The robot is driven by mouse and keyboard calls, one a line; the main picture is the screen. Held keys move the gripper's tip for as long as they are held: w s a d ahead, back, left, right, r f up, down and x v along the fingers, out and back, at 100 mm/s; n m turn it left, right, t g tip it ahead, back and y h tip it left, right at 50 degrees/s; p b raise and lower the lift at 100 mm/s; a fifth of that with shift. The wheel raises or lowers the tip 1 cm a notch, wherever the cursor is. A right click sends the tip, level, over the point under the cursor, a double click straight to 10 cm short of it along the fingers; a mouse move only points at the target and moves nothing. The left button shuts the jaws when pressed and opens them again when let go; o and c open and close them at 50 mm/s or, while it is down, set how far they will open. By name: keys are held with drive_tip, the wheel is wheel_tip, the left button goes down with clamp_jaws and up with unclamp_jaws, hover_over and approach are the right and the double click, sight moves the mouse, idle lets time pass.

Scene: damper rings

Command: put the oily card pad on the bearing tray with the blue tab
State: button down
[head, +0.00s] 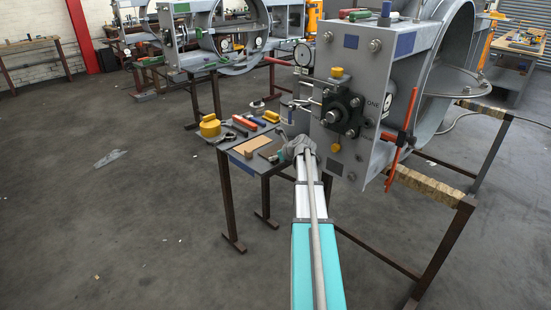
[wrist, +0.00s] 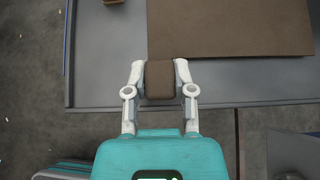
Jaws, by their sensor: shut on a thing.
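My gripper (wrist: 160,82) is shut on a small dark brown block, the card pad (wrist: 160,76), with one finger on each side. The pad is over the near edge of a grey tray (wrist: 108,75); I cannot tell whether it touches. In the head view my gripper (head: 284,154) is at the right of the tray (head: 234,159), which has a blue tab (head: 248,154) on its front. A flat brown sheet (wrist: 230,28) lies on the tray just beyond the pad; it looks tan in the head view (head: 251,145).
Behind the sheet are a yellow round part (head: 209,128), an orange-red tool (head: 243,121) and other small items. A large grey damper frame (head: 350,75) stands close to the right of my gripper. Floor left of the tray stand is mostly clear.

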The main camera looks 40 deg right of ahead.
drive_tip(key=shift+f, duration=0.2)
drive_tip(key=shift+c, duration=1.9)
unclamp_jaws()
drive_tip(key=c, duration=0.4)
drive_tip(key=shift+s+r, duration=0.1)
drive_tip(key=shift+r, duration=0.05)
drive_tip(key=shift+s+r+p, duration=0.35)
drive_tip(key=shift+s, duration=0.1)
drive_tip(key=shift+s, duration=0.1)
drive_tip(key=shift+s+r+p, duration=0.45)
drive_tip(key=shift+s, duration=0.05)
